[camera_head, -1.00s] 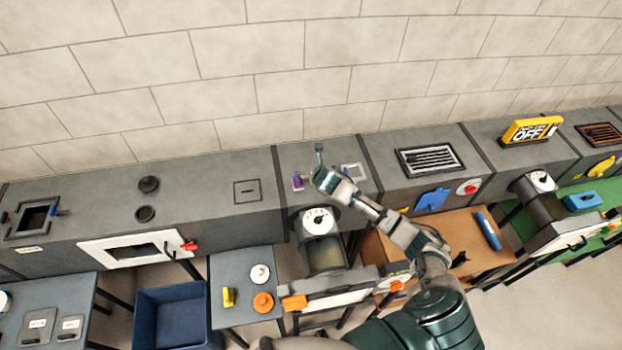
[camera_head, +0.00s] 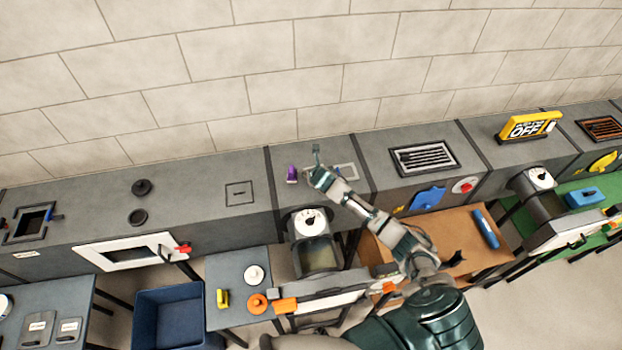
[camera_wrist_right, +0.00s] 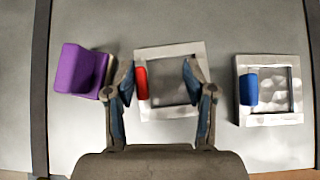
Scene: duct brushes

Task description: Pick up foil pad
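Two silvery square pieces lie on the grey duct top in the right wrist view. One, with a red tab (camera_wrist_right: 142,83), is the nearer silver square (camera_wrist_right: 170,112); the other silver square (camera_wrist_right: 292,118) has a blue tab (camera_wrist_right: 249,90) and lies to the right. I cannot tell for sure which is the foil pad. My right gripper (camera_wrist_right: 158,70) is open, its fingers apart over the red-tabbed square, with nothing held. In the head view the right gripper (camera_head: 318,165) hangs over the duct top and partly hides the squares. My left gripper is not in view.
A purple block (camera_wrist_right: 80,72) stands just left of the right gripper's left finger. A slotted vent (camera_head: 423,158) lies further right along the duct. A dial unit (camera_head: 309,222) stands in front, and the wall (camera_head: 250,90) is behind.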

